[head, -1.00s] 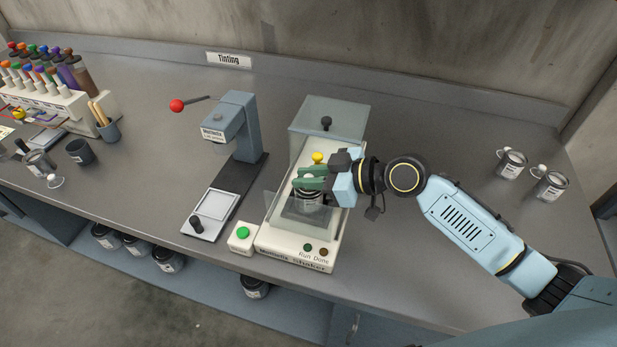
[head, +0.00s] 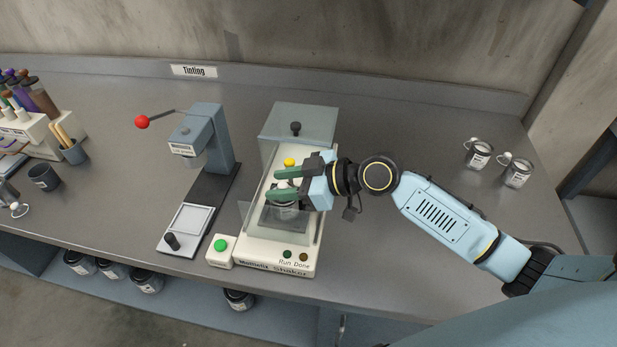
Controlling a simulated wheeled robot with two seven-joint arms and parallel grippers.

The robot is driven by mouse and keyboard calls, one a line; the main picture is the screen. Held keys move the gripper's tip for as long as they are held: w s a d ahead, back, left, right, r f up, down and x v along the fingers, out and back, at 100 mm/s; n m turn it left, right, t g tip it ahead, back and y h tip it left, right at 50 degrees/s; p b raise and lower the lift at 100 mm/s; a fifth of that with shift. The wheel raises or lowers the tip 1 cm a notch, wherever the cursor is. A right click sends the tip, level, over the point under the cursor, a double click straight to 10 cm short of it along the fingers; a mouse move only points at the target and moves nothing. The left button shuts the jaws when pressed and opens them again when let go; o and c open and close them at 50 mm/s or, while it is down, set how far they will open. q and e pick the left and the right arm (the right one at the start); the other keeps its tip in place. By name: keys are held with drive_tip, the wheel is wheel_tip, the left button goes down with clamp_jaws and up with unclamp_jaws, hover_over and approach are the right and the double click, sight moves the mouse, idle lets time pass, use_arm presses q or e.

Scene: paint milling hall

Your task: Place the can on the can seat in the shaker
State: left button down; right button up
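The shaker (head: 262,246) is a cream machine with a clear guard, standing on the bench in the middle of the head view. A small metal can (head: 284,211) is inside it, low between the guard walls, upright as far as I can see. The can seat is hidden beneath the can, so I cannot see the contact exactly. My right gripper (head: 286,184) reaches in from the right. Its green fingers are spread on either side of the can's top, with a pale part of the can showing between them. My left gripper is out of view.
A press with a red-knobbed lever (head: 208,135) stands left of the shaker. A green button box (head: 220,250) sits at the shaker's front left corner. Two lidded cans (head: 478,153) stand at the back right.

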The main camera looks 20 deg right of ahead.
drive_tip(key=b+v, duration=0.1)
drive_tip(key=v, duration=1)
drive_tip(key=shift+s+d, duration=0.2)
drive_tip(key=shift+d, duration=0.05)
drive_tip(key=shift+o, duration=0.4)
drive_tip(key=shift+r, duration=0.1)
idle(1.1)
